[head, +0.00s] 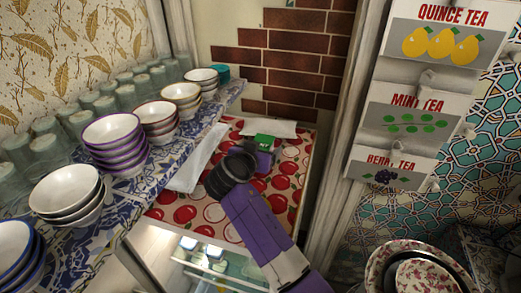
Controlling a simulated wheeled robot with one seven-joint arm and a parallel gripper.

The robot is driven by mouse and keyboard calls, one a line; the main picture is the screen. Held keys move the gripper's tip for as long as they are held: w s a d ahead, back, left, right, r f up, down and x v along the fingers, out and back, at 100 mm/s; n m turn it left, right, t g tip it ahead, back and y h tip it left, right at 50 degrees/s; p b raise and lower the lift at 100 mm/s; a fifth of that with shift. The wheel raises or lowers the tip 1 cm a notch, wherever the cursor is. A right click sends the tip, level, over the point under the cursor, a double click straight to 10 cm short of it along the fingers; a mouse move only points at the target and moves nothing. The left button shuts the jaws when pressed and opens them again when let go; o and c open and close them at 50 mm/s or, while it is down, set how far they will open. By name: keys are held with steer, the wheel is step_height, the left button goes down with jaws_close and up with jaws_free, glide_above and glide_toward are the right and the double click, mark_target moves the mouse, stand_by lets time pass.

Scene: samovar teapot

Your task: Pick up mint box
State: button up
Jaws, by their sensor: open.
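A small green box (264,139), which looks like the mint box, sits at the far part of the red-and-white patterned cloth (184,213). Its lower part is hidden by my gripper. My purple and black gripper (263,149) is open right at the near side of the box. I cannot tell whether the fingers are around it or touching it. A sign with the words MINT TEA (415,118) and green leaves hangs on the right.
Stacked bowls (113,140) and several glasses (45,145) line the blue patterned shelf (113,215) at left. White cloths (270,128) lie behind and left of the box. A brick wall (300,60) closes the back, and a white post (335,120) stands at right. Flowered dishes (385,262) are at lower right.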

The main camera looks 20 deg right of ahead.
steer(key=c, duration=1.5)
